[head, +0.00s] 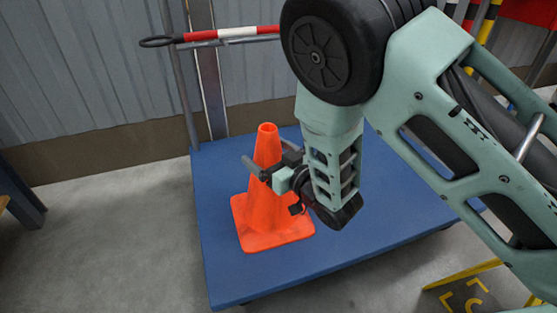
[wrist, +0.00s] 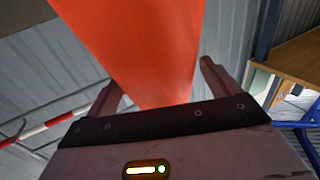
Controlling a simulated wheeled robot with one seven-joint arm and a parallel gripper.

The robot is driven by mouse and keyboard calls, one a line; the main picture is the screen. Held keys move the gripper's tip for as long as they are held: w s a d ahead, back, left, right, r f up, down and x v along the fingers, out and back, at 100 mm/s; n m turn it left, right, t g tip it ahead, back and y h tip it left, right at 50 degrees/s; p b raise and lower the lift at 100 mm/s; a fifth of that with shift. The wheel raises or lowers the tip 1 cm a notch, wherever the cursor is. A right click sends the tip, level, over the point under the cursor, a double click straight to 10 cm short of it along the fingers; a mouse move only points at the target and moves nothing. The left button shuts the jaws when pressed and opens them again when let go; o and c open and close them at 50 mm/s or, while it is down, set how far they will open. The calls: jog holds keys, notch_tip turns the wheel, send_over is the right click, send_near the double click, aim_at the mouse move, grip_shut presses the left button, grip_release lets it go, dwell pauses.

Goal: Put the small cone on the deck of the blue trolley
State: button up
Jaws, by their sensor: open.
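The small orange cone (head: 264,220) stands upright on the blue deck of the trolley (head: 350,240), towards its left side. In the wrist view the cone (wrist: 140,45) fills the upper middle, between my two fingers. My gripper (head: 263,168) is at the cone's upper part, with its fingers apart on either side of it. In the wrist view my gripper (wrist: 160,88) is open, with gaps beside the cone. Part of the cone's right side is hidden behind my gripper and wrist.
A red and white bar (head: 225,34) runs along the back near the trolley's upright post (head: 181,85). A corrugated grey wall (head: 80,70) stands behind. A yellow-marked black object (head: 470,292) is at the lower right.

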jog(key=p+v, duration=0.3)
jog(key=v, duration=0.9)
jog(key=s+d+r+g+h, duration=0.3)
jog(key=s+r+g+h, duration=0.2)
jog(key=s, duration=0.5)
jog(key=s+d+r+g+h, duration=0.3)
jog(key=s+r+g+h, duration=0.2)
jog(key=s+r+g, duration=0.2)
jog(key=s+g, duration=0.2)
jog(key=s, duration=0.2)
jog(key=shift+s+h, duration=0.2)
jog(key=shift+h, duration=0.2)
jog(key=shift+d, duration=0.1)
notch_tip(320, 180, up, 49)
jog(key=p, duration=4.8)
jog(key=shift+f+p, duration=0.15)
jog(key=shift+p, duration=0.2)
